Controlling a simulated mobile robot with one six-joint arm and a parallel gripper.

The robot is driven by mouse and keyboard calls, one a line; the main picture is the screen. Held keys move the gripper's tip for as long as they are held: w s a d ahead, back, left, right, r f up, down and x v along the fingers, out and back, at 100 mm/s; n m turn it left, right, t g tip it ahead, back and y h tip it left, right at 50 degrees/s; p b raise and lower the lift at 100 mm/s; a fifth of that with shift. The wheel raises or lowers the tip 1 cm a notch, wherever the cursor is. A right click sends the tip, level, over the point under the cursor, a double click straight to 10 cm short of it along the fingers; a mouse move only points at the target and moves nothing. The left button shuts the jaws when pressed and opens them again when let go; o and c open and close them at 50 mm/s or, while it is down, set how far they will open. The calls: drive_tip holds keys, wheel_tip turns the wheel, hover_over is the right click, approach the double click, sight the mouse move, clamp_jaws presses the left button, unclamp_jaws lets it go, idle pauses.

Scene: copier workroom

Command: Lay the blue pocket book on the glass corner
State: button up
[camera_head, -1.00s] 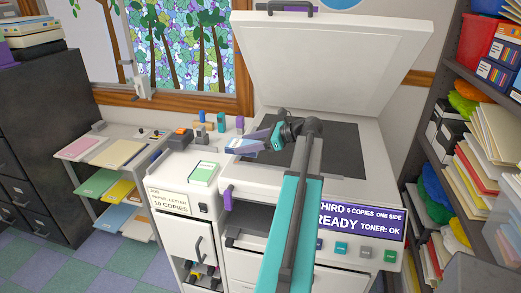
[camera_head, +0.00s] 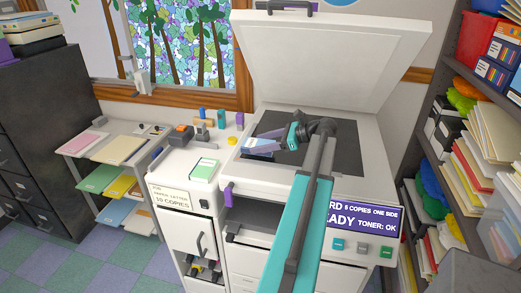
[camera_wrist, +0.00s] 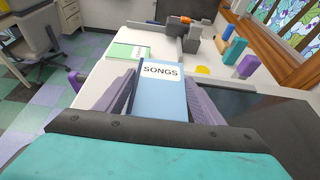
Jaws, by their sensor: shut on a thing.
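My gripper (camera_head: 279,140) is shut on the blue pocket book (camera_head: 258,147), which has a white label reading "SONGS". In the wrist view the blue book (camera_wrist: 161,98) stands out between the two grey jaws of my gripper (camera_wrist: 160,90). The copier's dark glass (camera_head: 330,150) lies under the raised white lid (camera_head: 335,50). The book is over the left part of the glass, near its left edge. I cannot tell the gap between book and glass.
A green-and-white book (camera_head: 205,171) lies on the white side counter left of the copier. Several small items, among them a purple block (camera_head: 240,120) and a yellow disc (camera_head: 232,140), stand at the counter's back. Shelves (camera_head: 455,190) rise on the right.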

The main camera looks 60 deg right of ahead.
drive_tip(key=shift+f+p, duration=0.65)
drive_tip(key=shift+f, duration=0.65)
drive_tip(key=shift+f, duration=0.15)
drive_tip(key=o, duration=1.2)
drive_tip(key=shift+o, duration=0.2)
drive_tip(key=shift+r, duration=0.2)
drive_tip(key=shift+s+d, duration=0.1)
drive_tip(key=shift+s, duration=0.15)
drive_tip(key=b+v, duration=0.5)
drive_tip(key=v, duration=0.4)
drive_tip(key=shift+s+d+r, duration=0.1)
drive_tip(key=shift+s+r, duration=0.05)
drive_tip(key=shift+s, duration=0.15)
drive_tip(key=shift+v, duration=0.9)
drive_tip(key=shift+r, duration=0.1)
